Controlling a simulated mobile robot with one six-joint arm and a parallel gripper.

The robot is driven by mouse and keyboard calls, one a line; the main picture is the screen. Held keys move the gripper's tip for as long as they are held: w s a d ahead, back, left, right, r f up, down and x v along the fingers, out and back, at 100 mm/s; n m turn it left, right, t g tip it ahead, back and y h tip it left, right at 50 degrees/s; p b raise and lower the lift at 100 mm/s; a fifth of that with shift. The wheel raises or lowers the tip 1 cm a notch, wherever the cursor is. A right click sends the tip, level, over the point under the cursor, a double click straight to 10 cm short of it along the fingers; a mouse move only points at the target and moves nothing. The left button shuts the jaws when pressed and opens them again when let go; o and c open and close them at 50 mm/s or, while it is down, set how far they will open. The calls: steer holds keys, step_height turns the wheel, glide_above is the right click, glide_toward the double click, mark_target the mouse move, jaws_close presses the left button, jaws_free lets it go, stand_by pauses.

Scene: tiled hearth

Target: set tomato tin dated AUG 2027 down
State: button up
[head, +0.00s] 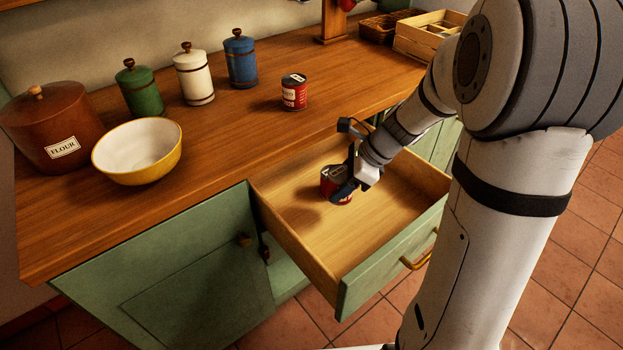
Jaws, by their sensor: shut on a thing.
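A red tin with a dark top (331,180) is in my gripper (340,188), upright or nearly so, inside the outline of the open drawer (395,207). My gripper is shut on this tin and covers part of its right side and front. I cannot tell whether the tin touches the drawer floor or hangs just above it. A second red tin (294,93) stands upright on the wooden counter, apart from my gripper. Its label has white marks. No date is legible on either tin.
The drawer holds nothing else that I can see. On the counter (235,130) stand a flour crock (50,122), a yellow bowl (139,158), and green (138,88), white (194,75) and blue (240,60) canisters. A wooden crate (425,38) is at the back right.

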steer(key=s+d+p, duration=0.1)
steer(key=s+d, duration=0.1)
steer(key=d, duration=0.8)
steer(key=a+r+p, duration=0.2)
steer(key=a+r, duration=0.1)
steer(key=a, duration=0.1)
steer(key=f, duration=0.1)
steer(key=f+b, duration=0.1)
steer(key=f, duration=0.1)
steer(key=f+b, duration=0.1)
steer(key=f, duration=0.1)
steer(key=shift+s+f, duration=0.15)
steer(key=shift+s, duration=0.15)
steer(key=shift+f+b, duration=0.75)
steer(key=shift+f, duration=1.5)
steer(key=shift+f, duration=0.1)
steer(key=o, duration=1.2)
steer(key=shift+c, duration=0.2)
